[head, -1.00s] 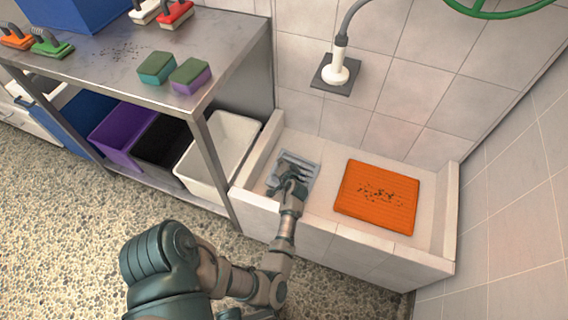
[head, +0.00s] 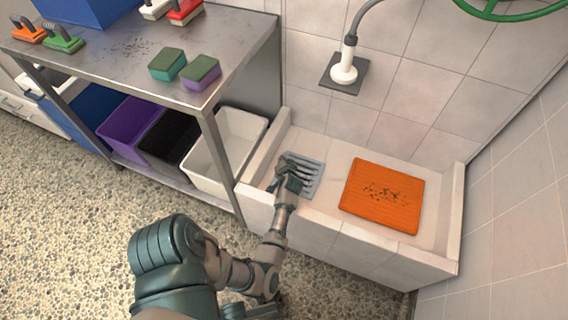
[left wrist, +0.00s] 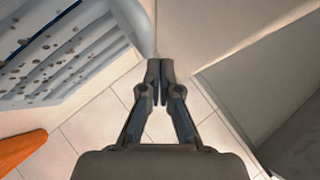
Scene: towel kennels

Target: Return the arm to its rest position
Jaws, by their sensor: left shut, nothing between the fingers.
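My left arm reaches into the tiled basin (head: 335,216). Its gripper (head: 286,166) is over the left part of the basin, at the left side of a grey slatted rack (head: 309,181), and hides part of it. In the left wrist view the gripper (left wrist: 160,68) has its fingertips together with nothing between them. The rack (left wrist: 55,65), with dark specks on it, lies to the upper left of the fingers there, apart from them. My right gripper is in neither view.
An orange ridged mat (head: 382,178) with dark specks lies right in the basin. A metal table (head: 120,62) bears sponges (head: 167,64) and brushes (head: 62,40). A white bin (head: 215,180) stands under it, beside the basin. A shower head (head: 344,73) is on the wall.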

